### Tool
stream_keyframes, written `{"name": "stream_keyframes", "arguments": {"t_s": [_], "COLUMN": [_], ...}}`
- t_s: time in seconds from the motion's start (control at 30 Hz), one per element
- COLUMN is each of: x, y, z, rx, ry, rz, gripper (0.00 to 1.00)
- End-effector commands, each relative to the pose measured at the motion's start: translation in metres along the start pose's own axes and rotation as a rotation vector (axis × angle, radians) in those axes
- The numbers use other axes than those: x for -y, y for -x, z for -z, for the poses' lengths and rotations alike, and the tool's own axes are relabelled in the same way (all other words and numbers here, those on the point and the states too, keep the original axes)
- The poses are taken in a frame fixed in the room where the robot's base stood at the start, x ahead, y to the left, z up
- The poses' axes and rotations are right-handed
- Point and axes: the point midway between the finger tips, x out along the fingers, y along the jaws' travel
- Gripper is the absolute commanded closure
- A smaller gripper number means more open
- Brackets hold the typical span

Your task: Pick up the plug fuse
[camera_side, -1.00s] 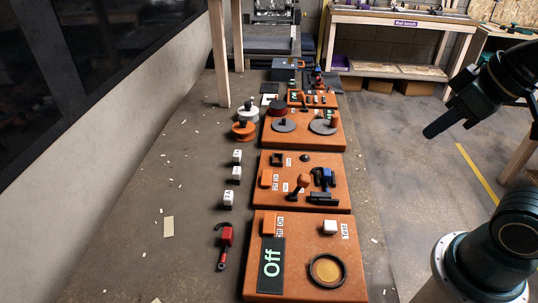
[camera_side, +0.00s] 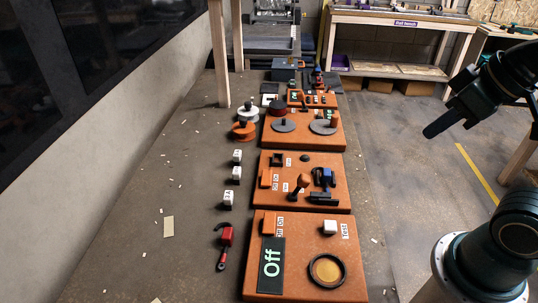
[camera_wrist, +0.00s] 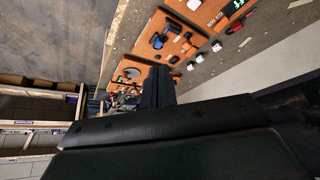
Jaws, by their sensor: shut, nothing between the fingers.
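Three small white blocks with dark markings, which look like the plug fuses, sit in a row on the bench left of the orange boards: a near one (camera_side: 228,199), a middle one (camera_side: 236,174) and a far one (camera_side: 237,157). I cannot tell which one the task means. White blocks also show in the wrist view, including one at the right end of the row (camera_wrist: 217,47). My gripper (camera_side: 432,131) is shut and empty, raised over the floor to the right of the bench, well apart from the blocks. Its shut fingers show in the wrist view (camera_wrist: 158,77).
Orange boards with raised parts, such as the nearest board (camera_side: 300,280) and the middle board (camera_side: 340,190), run along the bench. A red-and-black tool (camera_side: 225,240) lies left of the nearest board. A wooden post (camera_side: 219,60) stands at the far left. Bare bench lies left of the blocks.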

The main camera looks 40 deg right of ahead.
Motion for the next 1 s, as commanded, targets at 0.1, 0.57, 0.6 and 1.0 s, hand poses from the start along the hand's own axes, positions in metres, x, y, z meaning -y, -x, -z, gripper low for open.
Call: {"name": "stream_keyframes", "arguments": {"t_s": [0.1,0.57,0.6,1.0], "x": [0.000,0.000,0.000,0.007], "y": [0.000,0.000,0.000,-0.003], "z": [0.000,0.000,0.000,0.021], "rx": [0.000,0.000,0.000,0.022], "ry": [0.000,0.000,0.000,0.049], "rz": [0.000,0.000,0.000,0.020], "gripper": [0.98,0.41,0.41,0.41]}}
